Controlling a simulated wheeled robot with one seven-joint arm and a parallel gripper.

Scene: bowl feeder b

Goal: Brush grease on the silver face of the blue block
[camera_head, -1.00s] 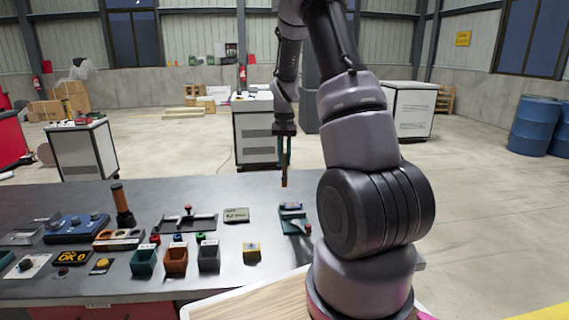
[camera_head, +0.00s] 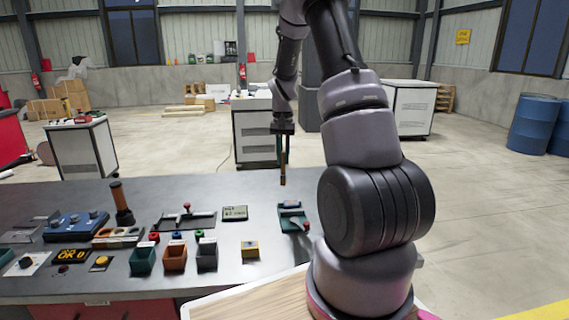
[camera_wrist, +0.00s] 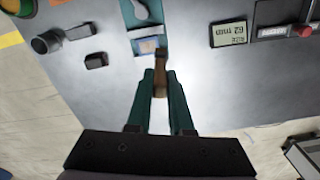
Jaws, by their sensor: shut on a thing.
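My gripper (camera_head: 283,158) is shut on a brown-handled brush (camera_head: 283,177), which points down above the table. In the wrist view the brush (camera_wrist: 160,78) shows between the two green fingers of my gripper (camera_wrist: 162,92). The blue block (camera_wrist: 149,45) sits in a teal fixture (camera_wrist: 130,16), with a pale face showing. In the head view the block (camera_head: 291,204) is small and lies just below and right of the brush end. In the wrist view the brush end overlaps the block's right edge; I cannot tell whether they touch.
A size display (camera_head: 235,213) stands left of the fixture. A yellow-topped block (camera_head: 250,250) and several small bins (camera_head: 175,258) are nearer the front. A brown-handled upright tool (camera_head: 121,203) stands farther left. The grey tabletop (camera_head: 215,185) is clear behind these.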

